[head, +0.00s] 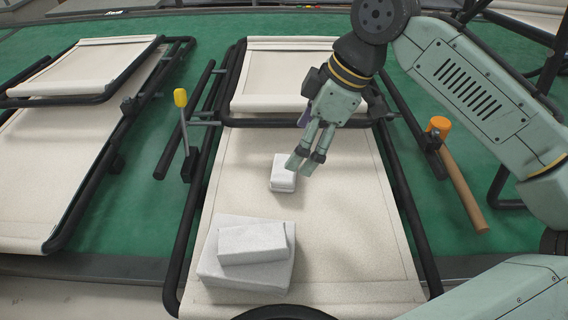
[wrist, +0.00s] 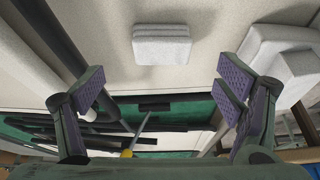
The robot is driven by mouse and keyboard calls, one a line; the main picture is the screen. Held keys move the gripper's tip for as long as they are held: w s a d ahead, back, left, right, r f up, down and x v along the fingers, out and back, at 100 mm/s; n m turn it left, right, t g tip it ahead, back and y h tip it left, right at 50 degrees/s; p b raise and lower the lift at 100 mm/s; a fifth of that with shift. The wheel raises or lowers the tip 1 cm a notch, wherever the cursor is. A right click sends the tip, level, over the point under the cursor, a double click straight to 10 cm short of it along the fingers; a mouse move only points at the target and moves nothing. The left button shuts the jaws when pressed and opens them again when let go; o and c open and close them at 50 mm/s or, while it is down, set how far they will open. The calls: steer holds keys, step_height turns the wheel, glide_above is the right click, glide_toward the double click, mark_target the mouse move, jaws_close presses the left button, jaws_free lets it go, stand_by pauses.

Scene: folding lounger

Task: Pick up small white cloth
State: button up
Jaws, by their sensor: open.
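The small white cloth (head: 283,172) is a folded, block-like stack on the cream fabric of the middle lounger (head: 330,200). It also shows in the wrist view (wrist: 161,44), at the top centre, ahead of the space between my fingers. My gripper (head: 306,164) is in the air close to the cloth, just right of it in the head view. In the wrist view my gripper (wrist: 162,92) has its purple-padded fingers spread wide with nothing between them. I see no contact between fingers and cloth.
A larger white folded stack (head: 245,255) with a smaller piece on top lies at the lounger's near end. A yellow-tipped lever (head: 181,98) stands left of the frame; an orange-headed mallet (head: 455,170) lies on the right. Another lounger (head: 65,140) is at left. Fabric right of the cloth is clear.

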mark_target(284, 172)
steer(key=x, duration=0.7)
steer(key=shift+d+f+p, duration=0.1)
steer(key=shift+f+p, duration=0.25)
steer(key=shift+c, duration=0.2)
steer(key=c, duration=1.1)
